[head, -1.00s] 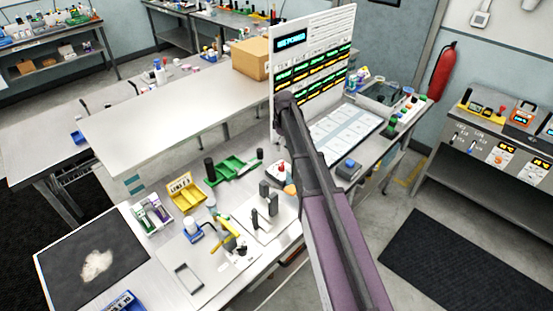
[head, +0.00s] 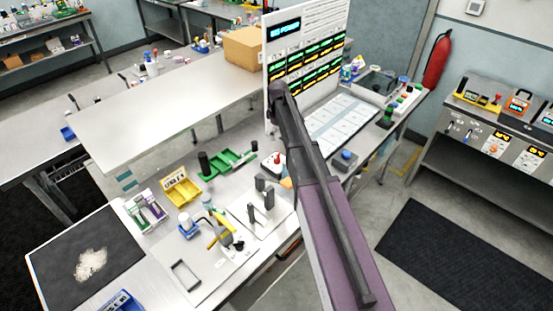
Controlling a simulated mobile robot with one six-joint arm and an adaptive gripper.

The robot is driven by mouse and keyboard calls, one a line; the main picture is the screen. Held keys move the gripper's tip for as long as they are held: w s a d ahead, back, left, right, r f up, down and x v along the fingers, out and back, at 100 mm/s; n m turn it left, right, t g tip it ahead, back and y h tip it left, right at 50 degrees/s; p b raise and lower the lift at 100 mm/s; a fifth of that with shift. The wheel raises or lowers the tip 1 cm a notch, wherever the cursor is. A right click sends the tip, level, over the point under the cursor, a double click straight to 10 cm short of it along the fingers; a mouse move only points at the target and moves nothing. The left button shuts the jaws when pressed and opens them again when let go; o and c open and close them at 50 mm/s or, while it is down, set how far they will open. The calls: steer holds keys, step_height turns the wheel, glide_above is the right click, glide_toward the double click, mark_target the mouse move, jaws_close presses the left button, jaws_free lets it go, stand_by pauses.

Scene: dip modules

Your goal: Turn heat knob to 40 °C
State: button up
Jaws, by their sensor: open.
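I cannot pick out a heat knob or a 40 °C mark for certain. The bench at the right carries a sloped grey control panel (head: 470,128) with small lit orange displays, sliders and a round orange-red knob (head: 494,147); its labels are too small to read. An orange device (head: 518,103) with a lit display stands on top of that bench. A blue round knob or button (head: 346,157) sits on a grey box on the middle bench. My gripper is not visible; only my dark and purple arm links show, crossing the middle of the head view.
A tall white display board (head: 300,60) stands behind my arm. The near bench (head: 150,262) holds a yellow bin (head: 181,190), a green tray (head: 232,163) and a black mat (head: 65,280). A cardboard box (head: 243,46) stands farther back. Floor with a dark mat (head: 440,255) is clear at right.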

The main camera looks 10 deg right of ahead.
mark_target(278, 156)
steer(key=shift+f+b, duration=6.3)
steer(key=shift+f, duration=0.2)
steer(key=c, duration=1.2)
